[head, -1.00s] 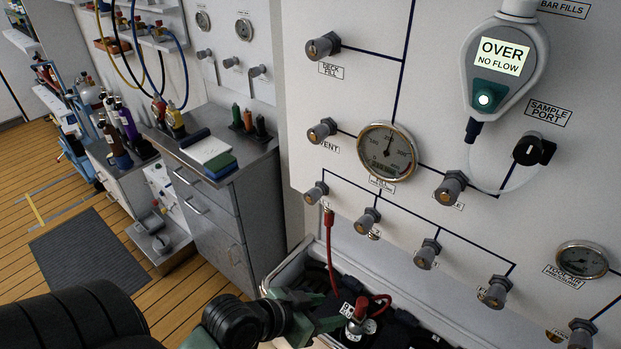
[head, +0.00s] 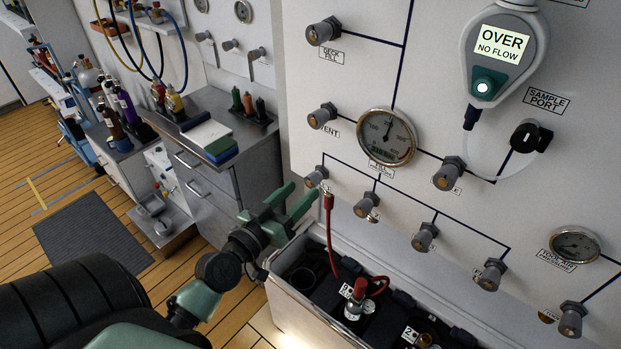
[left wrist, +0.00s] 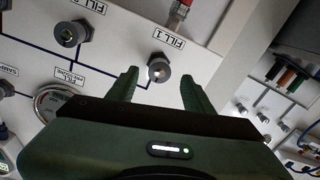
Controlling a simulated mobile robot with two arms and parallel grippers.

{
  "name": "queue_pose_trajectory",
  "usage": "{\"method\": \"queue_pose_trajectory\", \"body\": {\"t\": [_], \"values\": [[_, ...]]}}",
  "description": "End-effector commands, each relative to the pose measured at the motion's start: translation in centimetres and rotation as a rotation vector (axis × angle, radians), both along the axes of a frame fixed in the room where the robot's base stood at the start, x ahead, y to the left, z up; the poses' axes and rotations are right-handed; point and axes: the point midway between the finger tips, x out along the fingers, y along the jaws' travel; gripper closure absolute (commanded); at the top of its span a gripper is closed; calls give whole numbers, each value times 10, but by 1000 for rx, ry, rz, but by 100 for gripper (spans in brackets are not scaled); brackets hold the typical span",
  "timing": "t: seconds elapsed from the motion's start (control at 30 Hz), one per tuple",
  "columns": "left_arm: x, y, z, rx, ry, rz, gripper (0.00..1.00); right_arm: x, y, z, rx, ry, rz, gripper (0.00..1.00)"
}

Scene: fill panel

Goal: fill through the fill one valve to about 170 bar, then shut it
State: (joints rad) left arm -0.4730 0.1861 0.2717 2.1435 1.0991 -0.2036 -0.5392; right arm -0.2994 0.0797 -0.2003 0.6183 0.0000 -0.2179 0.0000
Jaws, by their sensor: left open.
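The fill one valve (head: 316,177) is a grey knob at the upper left of the lower valve row, with a red hose (head: 330,235) below it. The hose runs down to a cylinder (head: 354,300) in the open case. My left gripper (head: 300,191) is open and empty, just below and left of this valve. In the left wrist view the valve (left wrist: 158,67), labelled FILL 1, appears between the open fingers (left wrist: 158,77); I cannot tell the remaining gap. The fill pressure gauge (head: 387,137) has its needle pointing roughly straight up; its exact reading is unclear. My right gripper is out of view.
Other fill valves (head: 366,205) follow along the row to the right. The analyser (head: 503,55) above reads OVER, NO FLOW. The case (head: 290,300) stands below the panel, and a steel cabinet (head: 215,190) stands to the left.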

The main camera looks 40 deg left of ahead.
Motion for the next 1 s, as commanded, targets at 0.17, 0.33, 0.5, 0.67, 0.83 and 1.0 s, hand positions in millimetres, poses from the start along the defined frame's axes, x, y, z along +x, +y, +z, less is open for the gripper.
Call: {"method": "queue_pose_trajectory", "body": {"t": [0.17, 0.33, 0.5, 0.67, 0.83, 1.0], "values": [[29, -1, 3, -3, 0, -1, 49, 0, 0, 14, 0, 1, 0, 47], [45, -2, 1, -2, 1, -1, 49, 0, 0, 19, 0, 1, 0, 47], [50, -2, 0, -2, 2, -1, 49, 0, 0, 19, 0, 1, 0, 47], [49, -2, -1, -1, 3, -2, 49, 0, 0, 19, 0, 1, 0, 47], [49, -2, -1, -1, 3, -2, 93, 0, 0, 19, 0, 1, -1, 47], [49, -2, 0, -3, 3, -2, 100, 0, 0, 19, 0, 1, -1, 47]]}}
